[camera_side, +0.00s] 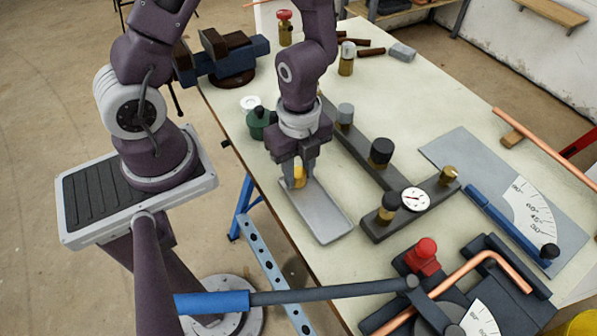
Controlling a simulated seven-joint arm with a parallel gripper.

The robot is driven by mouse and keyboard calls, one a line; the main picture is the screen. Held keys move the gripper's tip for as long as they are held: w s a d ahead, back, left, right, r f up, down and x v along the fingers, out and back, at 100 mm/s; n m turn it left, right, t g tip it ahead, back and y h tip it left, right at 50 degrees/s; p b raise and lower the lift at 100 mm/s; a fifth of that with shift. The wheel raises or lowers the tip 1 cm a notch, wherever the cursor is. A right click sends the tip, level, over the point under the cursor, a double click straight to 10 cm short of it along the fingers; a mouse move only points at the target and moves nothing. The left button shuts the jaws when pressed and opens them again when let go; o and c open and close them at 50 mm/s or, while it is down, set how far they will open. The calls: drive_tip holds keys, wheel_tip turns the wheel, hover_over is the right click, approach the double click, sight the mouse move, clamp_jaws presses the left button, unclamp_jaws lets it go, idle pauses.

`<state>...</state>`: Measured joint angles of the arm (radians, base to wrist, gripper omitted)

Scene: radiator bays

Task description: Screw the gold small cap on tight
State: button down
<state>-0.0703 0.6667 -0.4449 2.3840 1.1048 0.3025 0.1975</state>
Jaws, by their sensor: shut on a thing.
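My gripper (299,178) points down over the far end of a flat grey tray (322,215) near the table's left edge. It is shut on the gold small cap (300,173), which shows as a yellow-gold piece between the fingers. The fingers partly hide the cap, and I cannot tell whether it touches the tray. To the right, a dark grey manifold (362,152) carries a grey fitting (345,114), a black cap (381,151), a black-topped brass fitting (390,206) and a brass fitting (449,174).
A white gauge (415,199) stands on the manifold. A green object (260,122) is left of my gripper. A red-topped device (423,253) and a copper pipe bender (460,275) fill the front right. A blue vice (228,58) is at the back left.

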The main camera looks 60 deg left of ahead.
sight(299, 171)
wheel_tip(299, 171, up, 8)
drive_tip(key=shift+w+a+r, duration=0.1)
drive_tip(key=shift+r, duration=0.1)
drive_tip(key=w+a+r+n, duration=0.1)
drive_tip(key=w+a+n, duration=0.2)
drive_tip(key=w+a, duration=0.2)
drive_tip(key=w+a+r+n, duration=0.1)
drive_tip(key=w+a+n, duration=0.2)
drive_tip(key=w+a, duration=0.2)
drive_tip(key=w+a+r+n, duration=0.1)
drive_tip(key=w+a+n, duration=0.2)
drive_tip(key=w+a, duration=0.3)
drive_tip(key=shift+a+r, duration=0.15)
drive_tip(key=shift+a, duration=0.75)
drive_tip(key=shift+a+r, duration=0.1)
drive_tip(key=shift+a, duration=0.75)
drive_tip(key=shift+f, duration=2.2)
drive_tip(key=shift+f, duration=1.1)
drive_tip(key=c, duration=1)
unclamp_jaws()
